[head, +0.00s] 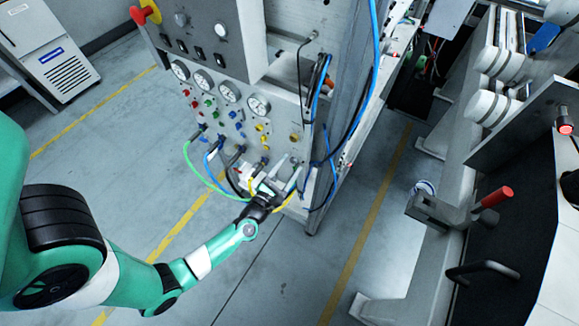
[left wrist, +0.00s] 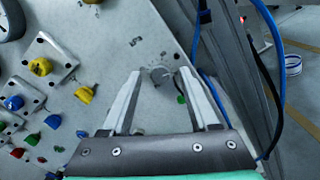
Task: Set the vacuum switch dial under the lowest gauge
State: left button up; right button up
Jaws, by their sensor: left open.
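The lowest gauge (head: 258,105) is the last of a slanting row of round gauges on the grey panel (head: 280,120). Part of a gauge (left wrist: 8,20) shows at the upper left corner in the left wrist view. My left gripper (head: 287,170) is at the lower part of the panel, below that gauge. In the left wrist view its fingers (left wrist: 162,75) are open and point at the panel. My right gripper is not in view.
A yellow knob (left wrist: 84,94) and a blue knob (left wrist: 14,102) sit left of the fingers. Blue cables (head: 372,60) run down the panel's right side, and a green hose (head: 194,168) loops in front of it. Open floor (head: 255,285) lies below the arm.

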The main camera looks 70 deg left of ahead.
pick_arm(q)
jog(key=shift+w+a, duration=0.2)
jog(key=shift+c, duration=0.3)
grip_shut()
